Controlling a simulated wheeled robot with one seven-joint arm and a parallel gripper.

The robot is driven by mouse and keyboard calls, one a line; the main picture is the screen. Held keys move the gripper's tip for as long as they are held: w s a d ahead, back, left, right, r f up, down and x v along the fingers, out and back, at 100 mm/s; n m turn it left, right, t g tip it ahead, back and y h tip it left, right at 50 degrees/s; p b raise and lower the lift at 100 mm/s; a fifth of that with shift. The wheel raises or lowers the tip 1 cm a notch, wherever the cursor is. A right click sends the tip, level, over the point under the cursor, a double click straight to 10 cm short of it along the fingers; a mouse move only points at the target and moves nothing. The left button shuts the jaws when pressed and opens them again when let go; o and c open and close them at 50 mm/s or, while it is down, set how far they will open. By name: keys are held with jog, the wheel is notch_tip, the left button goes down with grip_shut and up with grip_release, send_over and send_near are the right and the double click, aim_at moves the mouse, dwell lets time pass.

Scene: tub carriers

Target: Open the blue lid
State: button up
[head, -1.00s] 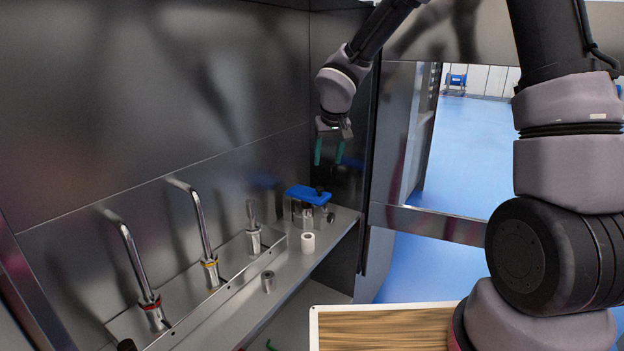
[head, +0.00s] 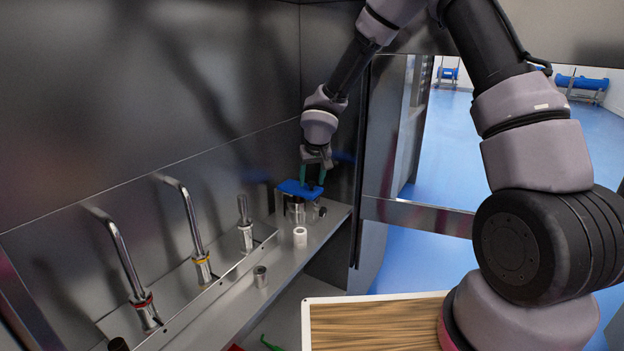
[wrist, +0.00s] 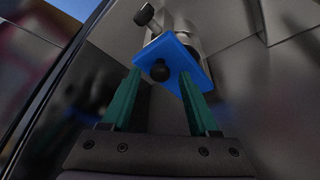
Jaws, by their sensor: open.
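The blue lid (head: 296,190) lies flat on top of a metal tub device (head: 296,212) at the far end of the steel shelf. A dark round knob (wrist: 159,71) stands on the lid, clearest in the wrist view, where the blue lid (wrist: 185,60) also shows. My gripper (head: 312,184) points down just above the lid, its green fingers open on either side of the knob. In the wrist view my gripper (wrist: 157,82) is empty, with gaps between both fingers and the knob. I cannot tell whether a fingertip touches the lid.
A white cylinder (head: 300,237) and a small metal cup (head: 260,276) stand on the shelf in front of the tub device. Two curved metal spouts (head: 183,225) rise at the left. Steel walls stand close behind the lid. A wooden-topped board (head: 375,325) is at the lower front.

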jog(key=shift+c, duration=0.3)
grip_shut()
dwell(1.1)
